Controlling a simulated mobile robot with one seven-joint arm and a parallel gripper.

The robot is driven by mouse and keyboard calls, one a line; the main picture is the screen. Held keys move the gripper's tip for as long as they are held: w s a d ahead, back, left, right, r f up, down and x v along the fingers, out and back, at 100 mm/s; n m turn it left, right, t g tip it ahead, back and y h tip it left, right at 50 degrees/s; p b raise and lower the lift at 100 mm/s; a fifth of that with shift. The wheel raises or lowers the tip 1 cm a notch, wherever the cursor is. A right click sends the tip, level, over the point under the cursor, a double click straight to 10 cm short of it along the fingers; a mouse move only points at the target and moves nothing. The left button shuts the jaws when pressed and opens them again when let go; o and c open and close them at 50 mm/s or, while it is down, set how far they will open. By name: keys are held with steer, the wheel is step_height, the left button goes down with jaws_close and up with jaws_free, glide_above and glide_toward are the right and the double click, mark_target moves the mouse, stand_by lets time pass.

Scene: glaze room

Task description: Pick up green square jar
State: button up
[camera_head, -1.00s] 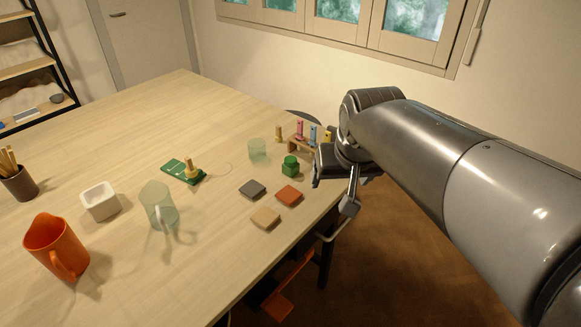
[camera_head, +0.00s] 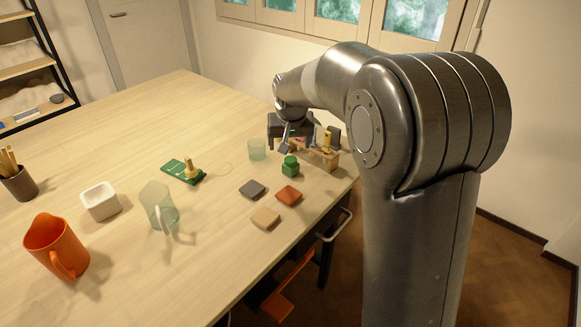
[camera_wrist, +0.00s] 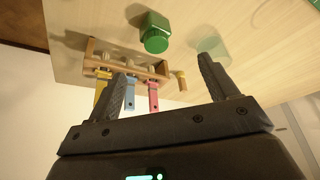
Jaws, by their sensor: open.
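The green square jar (camera_head: 290,166) stands upright near the right edge of the table, and its round green lid shows in the head view. It also shows at the top of the wrist view (camera_wrist: 154,30), ahead of the fingers and apart from them. My gripper (camera_head: 284,145) is over the table's far right part, just behind the jar in the head view. In the wrist view my gripper (camera_wrist: 161,66) has its two fingers spread wide, with nothing held between them.
A wooden rack (camera_wrist: 128,59) with yellow, blue and pink pieces stands close to the jar, partly behind a finger. A clear green glass (camera_head: 257,150) is left of the jar. Grey (camera_head: 252,189), orange (camera_head: 288,195) and beige (camera_head: 265,218) tiles lie in front.

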mark_target(290, 159)
steer(key=x, duration=0.9)
steer(key=shift+d+f, duration=0.3)
steer(key=shift+f, duration=0.1)
steer(key=shift+c, duration=0.6)
steer(key=c, duration=1)
steer(key=shift+c, duration=0.5)
steer(key=shift+r, duration=0.15)
